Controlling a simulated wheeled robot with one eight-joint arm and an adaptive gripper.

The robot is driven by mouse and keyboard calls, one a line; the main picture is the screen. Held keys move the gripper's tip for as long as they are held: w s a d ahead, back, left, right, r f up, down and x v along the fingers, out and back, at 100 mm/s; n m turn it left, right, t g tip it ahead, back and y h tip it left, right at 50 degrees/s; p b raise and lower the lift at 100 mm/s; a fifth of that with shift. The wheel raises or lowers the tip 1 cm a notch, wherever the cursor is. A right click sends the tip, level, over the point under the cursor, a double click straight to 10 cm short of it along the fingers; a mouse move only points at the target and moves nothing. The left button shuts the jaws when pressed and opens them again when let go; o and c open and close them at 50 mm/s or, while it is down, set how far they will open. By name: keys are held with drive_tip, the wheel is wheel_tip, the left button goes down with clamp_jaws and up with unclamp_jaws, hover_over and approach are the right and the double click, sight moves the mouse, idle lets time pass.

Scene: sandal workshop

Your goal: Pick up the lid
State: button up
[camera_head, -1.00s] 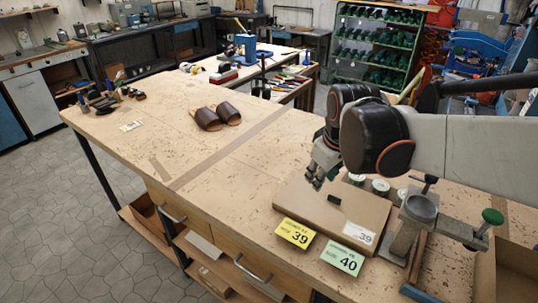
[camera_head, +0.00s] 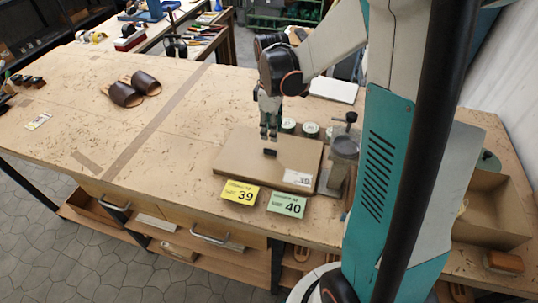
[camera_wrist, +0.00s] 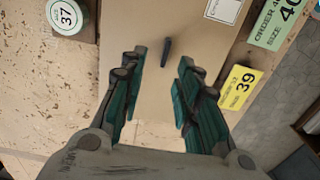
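The lid (camera_head: 245,150) is a flat brown cardboard panel with a small black tab (camera_head: 270,152) and a white label marked 39 near its right front corner. It lies on the workbench. My gripper (camera_head: 268,136) points down over the lid, just behind the tab in the head view. In the wrist view, my gripper (camera_wrist: 163,57) is open, with teal fingers spread on either side of the black tab (camera_wrist: 166,52) and nothing between them held. The lid (camera_wrist: 150,20) fills the middle of that view. The exact height above it is hard to tell.
A yellow card marked 39 (camera_head: 240,192) and a green card marked 40 (camera_head: 286,205) lie along the front edge. Several round tins (camera_head: 288,125) stand behind the lid. A metal clamp fixture (camera_head: 345,145) stands close at right. Brown sandals (camera_head: 130,90) lie at left.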

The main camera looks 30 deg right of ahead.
sight(270, 146)
drive_tip(key=f, duration=0.2)
drive_tip(key=f+b, duration=0.1)
drive_tip(key=f, duration=0.4)
drive_tip(key=shift+s+a+f+b, duration=0.2)
drive_tip(key=shift+s+a+b, duration=0.05)
drive_tip(key=shift+a+b, duration=0.15)
clamp_jaws()
